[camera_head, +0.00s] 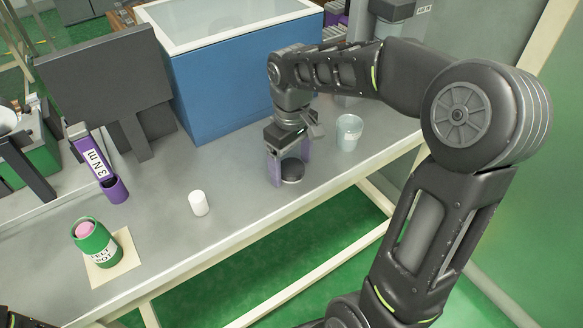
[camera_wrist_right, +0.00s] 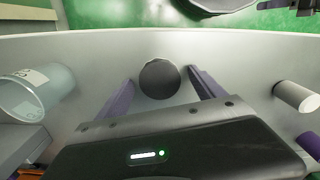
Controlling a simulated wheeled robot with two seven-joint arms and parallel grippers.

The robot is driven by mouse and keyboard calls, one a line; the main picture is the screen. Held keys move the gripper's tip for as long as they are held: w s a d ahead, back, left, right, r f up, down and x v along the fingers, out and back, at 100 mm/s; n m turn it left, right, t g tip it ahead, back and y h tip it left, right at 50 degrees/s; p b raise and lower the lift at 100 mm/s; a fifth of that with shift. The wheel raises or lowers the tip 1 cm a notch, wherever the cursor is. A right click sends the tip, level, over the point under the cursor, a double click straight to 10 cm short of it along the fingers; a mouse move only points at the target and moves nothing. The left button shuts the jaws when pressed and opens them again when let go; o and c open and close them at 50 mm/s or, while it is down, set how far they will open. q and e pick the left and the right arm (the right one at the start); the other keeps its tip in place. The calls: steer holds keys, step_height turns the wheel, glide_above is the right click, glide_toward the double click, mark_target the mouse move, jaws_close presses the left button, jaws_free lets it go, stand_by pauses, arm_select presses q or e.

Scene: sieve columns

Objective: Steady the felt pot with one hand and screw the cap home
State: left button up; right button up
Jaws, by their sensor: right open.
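The green felt pot (camera_head: 101,252), labelled and with a pink top, stands upright at the front left of the bench on a cream square mat (camera_head: 124,265). A round black piece, which looks like the cap (camera_head: 292,172), lies on the bench far to the pot's right. My right gripper (camera_head: 286,166) points down over it, its purple fingers open on either side. In the right wrist view the cap (camera_wrist_right: 159,79) sits between the fingers (camera_wrist_right: 161,76) with a gap on both sides. My left gripper is not in view.
A white cylinder (camera_head: 199,203) stands between pot and cap. A clear cup (camera_head: 349,132) is right of my gripper. A purple holder marked 3 N m (camera_head: 92,158) stands behind the pot. A blue box (camera_head: 232,85) and dark panel (camera_head: 105,80) fill the back. The front edge is close.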

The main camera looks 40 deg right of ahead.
mark_target(291, 167)
steer(key=c, duration=1.4)
step_height(291, 167, up, 10)
steer(key=shift+p, duration=0.65)
